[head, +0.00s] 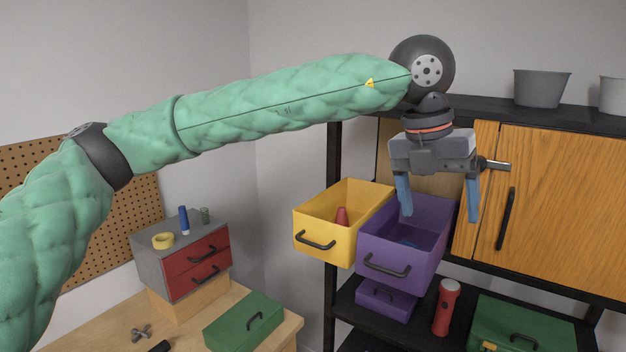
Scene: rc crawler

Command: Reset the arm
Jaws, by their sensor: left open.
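My left arm reaches in from the left, covered in a green padded sleeve. Its left gripper (438,208) points down with its two blue fingers apart. It appears over or in front of the purple bin (401,240), with nothing between the fingers. The exact gap between fingers and bin cannot be told. My right gripper does not show.
A yellow bin (325,245) holding a red object stands left of the purple bin. A wooden cabinet (560,200) is to the right. The shelf below carries a red flashlight (446,308) and a green case (520,325). A workbench (190,335) stands at lower left.

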